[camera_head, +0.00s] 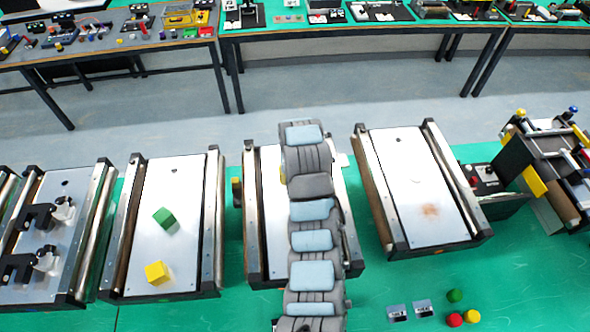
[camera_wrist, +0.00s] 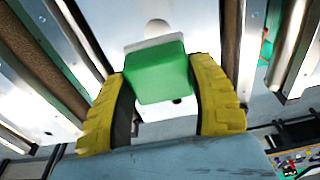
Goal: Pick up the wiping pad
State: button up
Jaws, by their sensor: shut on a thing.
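The wiping pad (camera_wrist: 158,72) looks like a green block with a pale layer and a white rounded knob at its far side. It sits between the two yellow fingers of my gripper (camera_wrist: 157,82) in the wrist view. The fingers are shut on its left and right sides. In the head view my arm covers the pad and nearly all of the gripper; only a yellow bit of the gripper (camera_head: 282,175) shows over the middle conveyor (camera_head: 269,215). I cannot tell whether the pad touches the conveyor.
The right conveyor (camera_head: 400,165) carries a brownish smudge (camera_head: 430,210). The left conveyor (camera_head: 160,195) holds a green cube (camera_head: 164,217) and a yellow cube (camera_head: 157,272). Black clamps (camera_head: 35,216) stand at far left. Green, red and yellow buttons (camera_head: 455,319) are at the front right.

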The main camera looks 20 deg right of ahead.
jog(key=shift+s+a+r+p, duration=0.2)
jog(key=shift+s+r, duration=0.1)
jog(key=shift+s, duration=0.35)
jog(key=shift+s+a+r+p, duration=0.2)
jog(key=shift+s+r+p, duration=0.05)
jog(key=shift+s, duration=0.4)
jog(key=shift+s+a+r+p, duration=0.2)
jog(key=shift+s+r, duration=0.1)
jog(key=shift+s, duration=0.35)
jog(key=o, duration=0.6)
jog(key=shift+c, duration=0.2)
jog(key=c, duration=0.4)
jog(key=shift+o, duration=0.2)
